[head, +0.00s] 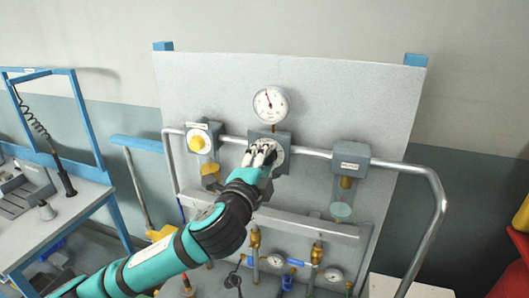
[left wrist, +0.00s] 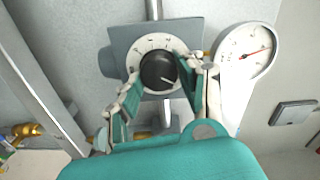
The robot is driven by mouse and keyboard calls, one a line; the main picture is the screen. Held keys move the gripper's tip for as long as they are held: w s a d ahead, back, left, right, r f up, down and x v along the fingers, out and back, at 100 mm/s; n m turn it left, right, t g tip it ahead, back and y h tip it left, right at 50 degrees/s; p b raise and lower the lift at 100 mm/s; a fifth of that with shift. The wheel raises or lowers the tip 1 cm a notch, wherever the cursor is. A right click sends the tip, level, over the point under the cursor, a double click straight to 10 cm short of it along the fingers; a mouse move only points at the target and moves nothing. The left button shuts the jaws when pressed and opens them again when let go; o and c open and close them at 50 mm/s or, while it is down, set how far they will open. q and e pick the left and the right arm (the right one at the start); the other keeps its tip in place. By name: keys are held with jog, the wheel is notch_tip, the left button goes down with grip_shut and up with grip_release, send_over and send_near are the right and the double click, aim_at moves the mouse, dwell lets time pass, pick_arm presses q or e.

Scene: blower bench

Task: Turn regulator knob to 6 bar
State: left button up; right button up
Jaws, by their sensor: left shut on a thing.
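The regulator knob (left wrist: 158,71) is black with a white pointer line, set in a round white scale dial (left wrist: 150,44) on a grey regulator block. My left gripper (left wrist: 161,84) has its fingers on both sides of the knob and is shut on it. In the head view my left gripper (head: 262,156) covers the knob and much of the grey regulator block (head: 284,138). The pressure gauge (head: 270,104) sits above the block; it also shows in the left wrist view (left wrist: 245,54) with a red needle. Its numbers are too small to read. My right gripper is not in view.
A yellow-knobbed unit (head: 197,143) stands left of the regulator and a grey lubricator block (head: 350,160) right of it, joined by a metal pipe. Brass valves (head: 255,238) and small gauges sit below. A blue-framed bench (head: 60,215) stands left.

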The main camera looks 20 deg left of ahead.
pick_arm(q)
jog(key=shift+f+m+p, duration=0.2)
jog(key=shift+m+p, duration=0.95)
jog(key=shift+m, duration=2.05)
jog(key=o, duration=1.2)
jog(key=shift+c, duration=0.2)
jog(key=s, duration=0.7)
jog(key=shift+s+a, duration=0.15)
jog(key=shift+s, duration=0.15)
